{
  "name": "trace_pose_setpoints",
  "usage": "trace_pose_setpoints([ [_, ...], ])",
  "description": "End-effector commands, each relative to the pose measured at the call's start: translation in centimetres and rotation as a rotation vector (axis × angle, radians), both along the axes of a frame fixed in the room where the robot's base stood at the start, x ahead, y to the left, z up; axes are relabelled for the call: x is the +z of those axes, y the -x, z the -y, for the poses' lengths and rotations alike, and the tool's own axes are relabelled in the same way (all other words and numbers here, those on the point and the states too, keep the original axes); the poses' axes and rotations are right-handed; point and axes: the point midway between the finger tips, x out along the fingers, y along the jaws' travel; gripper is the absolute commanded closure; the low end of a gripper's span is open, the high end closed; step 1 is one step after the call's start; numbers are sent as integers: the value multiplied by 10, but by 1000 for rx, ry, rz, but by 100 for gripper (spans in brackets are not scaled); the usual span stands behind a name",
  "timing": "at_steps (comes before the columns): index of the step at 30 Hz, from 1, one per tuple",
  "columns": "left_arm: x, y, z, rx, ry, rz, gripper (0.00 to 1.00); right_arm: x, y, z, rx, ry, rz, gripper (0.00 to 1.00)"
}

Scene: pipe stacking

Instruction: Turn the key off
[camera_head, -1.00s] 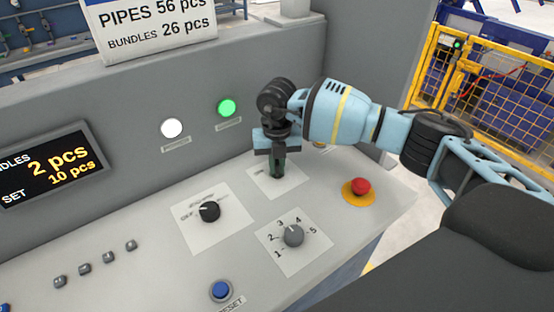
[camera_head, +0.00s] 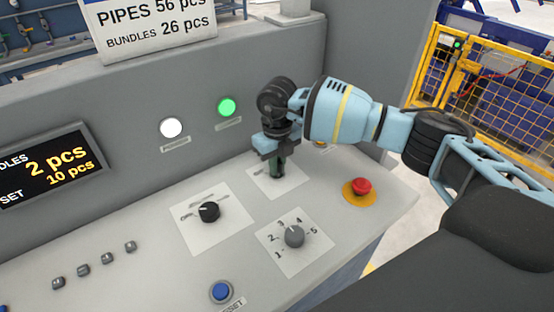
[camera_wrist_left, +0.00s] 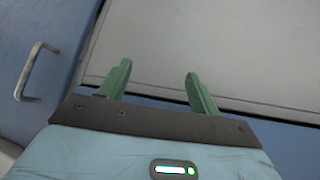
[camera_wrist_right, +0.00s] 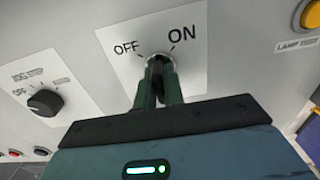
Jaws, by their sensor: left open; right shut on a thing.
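The key switch (camera_wrist_right: 159,56) is on a white plate marked OFF and ON in the right wrist view. Only a bit of its metal collar shows, and the key itself is hidden between the fingers. My right gripper (camera_wrist_right: 158,66) is shut on the key. In the head view the right gripper (camera_head: 276,177) points down at the switch's white plate (camera_head: 294,183), its body turned at a slant. My left gripper (camera_wrist_left: 158,74) shows only in the left wrist view, open and empty, facing a grey surface.
A black selector knob (camera_head: 209,211) and a grey numbered knob (camera_head: 294,236) sit close by on the panel. A red emergency button (camera_head: 361,186) is to the right. A green lamp (camera_head: 227,107) is lit beside a white lamp (camera_head: 171,128). A blue reset button (camera_head: 221,291) is in front.

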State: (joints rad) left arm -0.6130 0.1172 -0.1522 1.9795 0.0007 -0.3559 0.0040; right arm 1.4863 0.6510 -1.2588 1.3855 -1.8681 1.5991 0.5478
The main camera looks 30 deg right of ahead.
Motion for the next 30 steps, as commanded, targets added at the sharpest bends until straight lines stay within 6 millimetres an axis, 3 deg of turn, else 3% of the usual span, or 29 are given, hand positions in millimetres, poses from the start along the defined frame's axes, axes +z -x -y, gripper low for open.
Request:
trace_pose_setpoints([
  [5, -2, 2, 0, 1, 1, -4, 37, 0, 0, 0, 111, 0, 1, 100],
  [14, -2, 2, 1, 3, 2, -5, 37, 1, 0, 0, 125, 0, 2, 100],
  [24, -8, 6, 1, 2, 2, -18, 37, 0, -1, 0, 395, 1, 2, 100],
  [30, -8, 6, 1, 2, 2, -17, 37, 1, -1, 0, 419, 1, 3, 100],
])
